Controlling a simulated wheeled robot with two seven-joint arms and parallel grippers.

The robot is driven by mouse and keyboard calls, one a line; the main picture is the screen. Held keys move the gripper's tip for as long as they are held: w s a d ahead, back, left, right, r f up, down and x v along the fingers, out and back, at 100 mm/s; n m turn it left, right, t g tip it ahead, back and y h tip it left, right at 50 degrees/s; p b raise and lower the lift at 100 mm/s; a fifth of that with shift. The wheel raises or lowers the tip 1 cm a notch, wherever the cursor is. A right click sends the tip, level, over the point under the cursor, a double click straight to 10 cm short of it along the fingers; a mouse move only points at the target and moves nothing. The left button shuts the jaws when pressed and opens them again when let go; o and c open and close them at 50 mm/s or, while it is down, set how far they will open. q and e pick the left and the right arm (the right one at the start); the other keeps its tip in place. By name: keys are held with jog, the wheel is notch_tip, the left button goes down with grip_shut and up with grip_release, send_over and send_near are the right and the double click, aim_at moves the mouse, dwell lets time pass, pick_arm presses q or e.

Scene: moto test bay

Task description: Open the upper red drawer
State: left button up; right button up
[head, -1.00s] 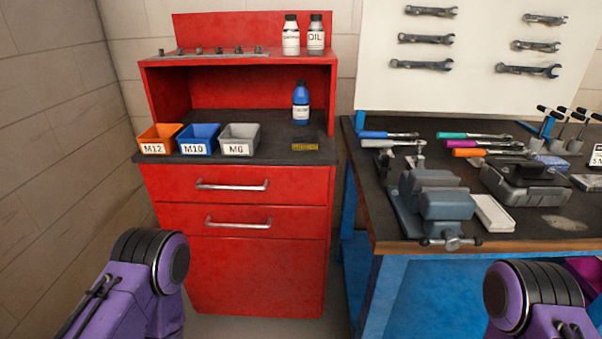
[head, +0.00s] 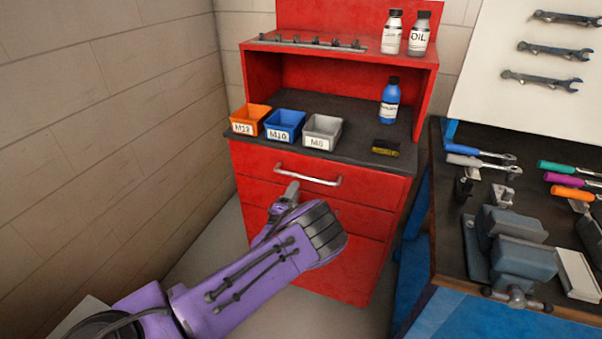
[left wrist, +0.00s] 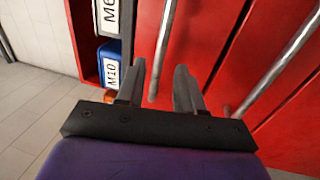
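The upper red drawer (head: 372,190) is shut, flush with the red cabinet front. Its silver bar handle (head: 308,177) runs across its middle. My left gripper (head: 290,190) is in front of the drawer, close to the left end of this handle. In the left wrist view, the gripper (left wrist: 160,88) is open, with its two fingers apart. The upper handle (left wrist: 164,45) shows in the gap between them, not gripped. The lower drawer's handle (left wrist: 285,60) is to the right in that view; my arm hides it in the head view. My right gripper is out of view.
Orange, blue and grey bins (head: 322,131), a blue bottle (head: 389,102) and a small yellow-black box (head: 386,148) stand on the cabinet's dark top. A workbench with a vise (head: 520,250) is at the right. A wall (head: 100,130) is at the left.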

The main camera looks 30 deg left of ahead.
aim_at(301, 175)
pick_arm(q)
jog(key=x, duration=0.7)
jog(key=shift+w+a+p, duration=0.1)
jog(key=shift+a+p, duration=0.05)
jog(key=shift+p, duration=0.2)
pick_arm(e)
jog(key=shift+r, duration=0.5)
